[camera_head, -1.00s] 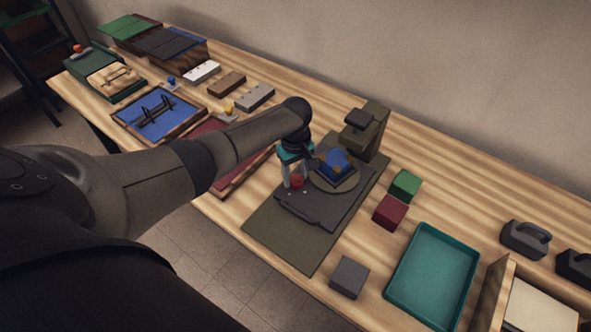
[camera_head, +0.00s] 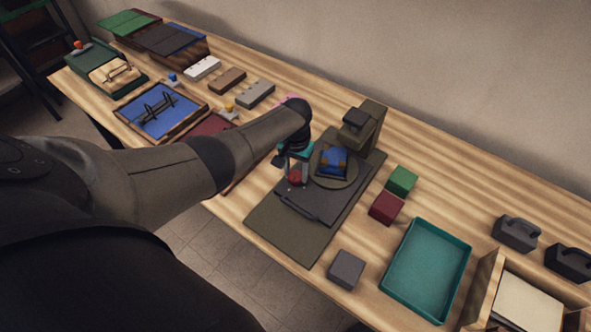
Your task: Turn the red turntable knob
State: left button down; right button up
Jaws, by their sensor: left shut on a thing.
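The red turntable knob (camera_head: 295,178) sits at the near left of a dark flat base, beside a round turntable (camera_head: 348,176). My left gripper (camera_head: 293,174) reaches down over the knob from the left arm and is shut on it. The fingers partly hide the knob. A blue block with brownish corners (camera_head: 334,161) stands on the turntable. A dark olive post with an overhanging head (camera_head: 362,125) rises behind the turntable. My right gripper is not in view.
A green block (camera_head: 401,181) and a dark red block (camera_head: 386,207) stand to the right of the base. A grey block (camera_head: 346,270) and a teal tray (camera_head: 428,270) lie nearer. A blue framed panel (camera_head: 160,111) is at left. A wall closes the back.

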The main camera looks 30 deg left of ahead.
aim_at(296, 175)
pick_arm(q)
jog(key=shift+w+m, duration=0.1)
jog(key=shift+m, duration=2.1)
jog(key=shift+r, duration=0.1)
jog(key=shift+c, duration=1.5)
grip_release()
notch_tip(296, 175, up, 15)
jog(key=p, duration=0.4)
